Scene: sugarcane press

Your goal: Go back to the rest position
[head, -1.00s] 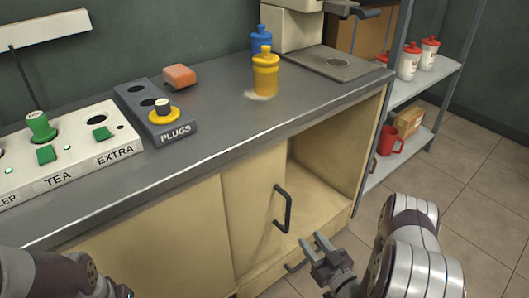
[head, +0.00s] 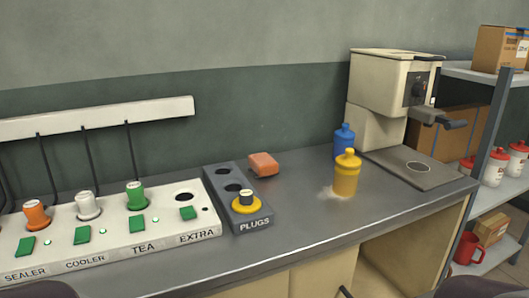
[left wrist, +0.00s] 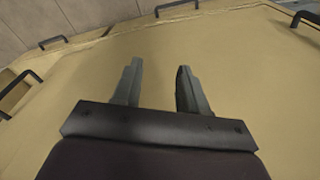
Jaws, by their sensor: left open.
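My left gripper (left wrist: 160,72) is open and empty in the left wrist view, its two fingers apart in front of a beige cabinet front (left wrist: 235,60). The fingers appear clear of the dark handles. In the head view only small dark bits of my arms show along the bottom edge. Neither gripper shows there, and my right gripper is out of both current views.
The grey counter (head: 310,225) carries the labelled white panel (head: 110,250), PLUGS block (head: 222,180), orange sponge (head: 263,164), yellow bottle (head: 346,175), blue bottle (head: 343,138) and press machine (head: 378,110). A shelf rack (head: 500,200) stands at the right.

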